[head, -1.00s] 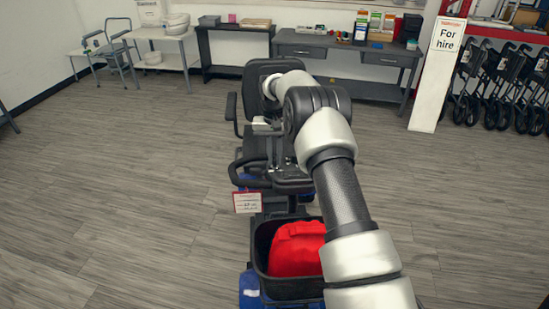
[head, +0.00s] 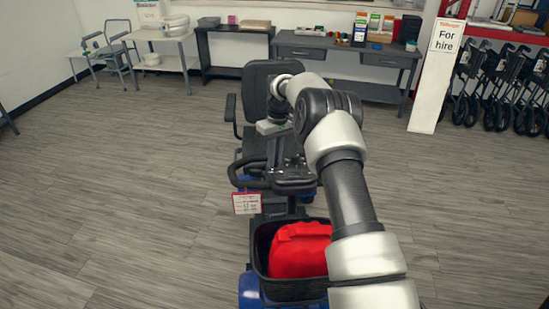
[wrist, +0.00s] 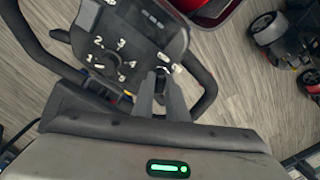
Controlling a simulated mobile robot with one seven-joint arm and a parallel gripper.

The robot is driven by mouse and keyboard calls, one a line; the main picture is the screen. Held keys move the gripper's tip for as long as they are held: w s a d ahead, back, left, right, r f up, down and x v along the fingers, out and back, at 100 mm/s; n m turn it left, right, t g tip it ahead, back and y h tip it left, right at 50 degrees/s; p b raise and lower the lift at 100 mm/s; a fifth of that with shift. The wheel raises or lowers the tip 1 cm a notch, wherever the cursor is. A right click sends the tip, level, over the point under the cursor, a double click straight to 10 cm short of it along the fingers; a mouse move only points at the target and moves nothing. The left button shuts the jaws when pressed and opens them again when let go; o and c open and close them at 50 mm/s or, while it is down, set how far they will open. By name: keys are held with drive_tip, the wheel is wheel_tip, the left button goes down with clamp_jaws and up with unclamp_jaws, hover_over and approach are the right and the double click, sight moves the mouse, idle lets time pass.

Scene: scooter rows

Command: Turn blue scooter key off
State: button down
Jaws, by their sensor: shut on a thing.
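The blue scooter (head: 251,290) stands in the middle of the head view, with a black seat, a looped handlebar and a front basket. Its dark control panel (wrist: 122,50) fills the upper middle of the wrist view, with a dial marked with white numbers. My gripper (wrist: 161,80) is over the panel's lower right part, its fingers closed together on the small key (wrist: 163,69). The fingers hide most of the key, and I cannot tell which way it is turned. In the head view my arm hangs over the tiller, and the fingertips cannot be made out.
The front basket (head: 262,240) holds a red bag (head: 298,250). A price tag (head: 247,203) hangs at the handlebar. Desks (head: 345,55) line the back wall, with walkers (head: 500,85) at right. The floor at left is clear. Another scooter (wrist: 275,35) shows in the wrist view.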

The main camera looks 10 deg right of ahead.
drive_tip(key=shift+r, duration=0.1)
idle(0.3)
drive_tip(key=c, duration=1.8)
unclamp_jaws()
drive_tip(key=shift+o, duration=0.2)
wheel_tip(320, 180, up, 17)
drive_tip(key=d+p, duration=0.1)
drive_tip(key=p, duration=0.1)
drive_tip(key=shift+w+r, duration=0.15)
drive_tip(key=shift+w, duration=0.15)
drive_tip(key=shift+d, duration=0.1)
